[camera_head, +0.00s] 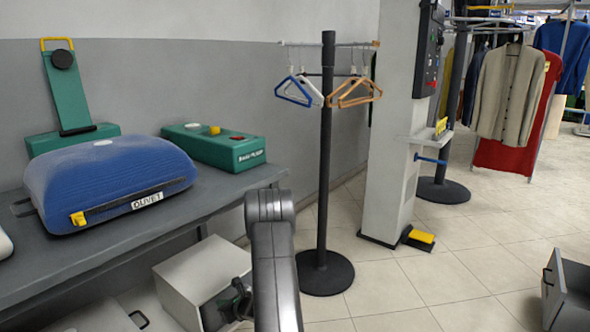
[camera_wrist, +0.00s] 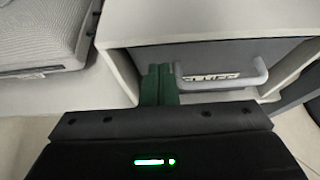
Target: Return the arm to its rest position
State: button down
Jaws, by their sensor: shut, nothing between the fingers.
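My gripper (camera_wrist: 160,84) shows in the wrist view as two dark green fingers, pressed together with nothing between them. They point at a grey drawer front with a light bar handle (camera_wrist: 222,80) and a small label, set in a white cabinet (camera_wrist: 118,62). I cannot tell whether the fingertips touch the drawer front or handle. In the head view my arm (camera_head: 274,255) reaches down past the bench's right end. My gripper (camera_head: 230,306) is low beside the white cabinet (camera_head: 190,268), partly hidden by my arm and the frame edge.
A grey bench (camera_head: 215,188) at left bears a blue OLIVET machine (camera_head: 110,185) and a green box (camera_head: 215,150). A black hanger stand (camera_head: 325,262) is close right of my arm. An open drawer unit (camera_head: 568,292) is at lower right. Tiled floor (camera_head: 400,290) between is clear.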

jog(key=shift+s+d, duration=0.15)
jog(key=shift+d, duration=0.05)
dwell(0.5)
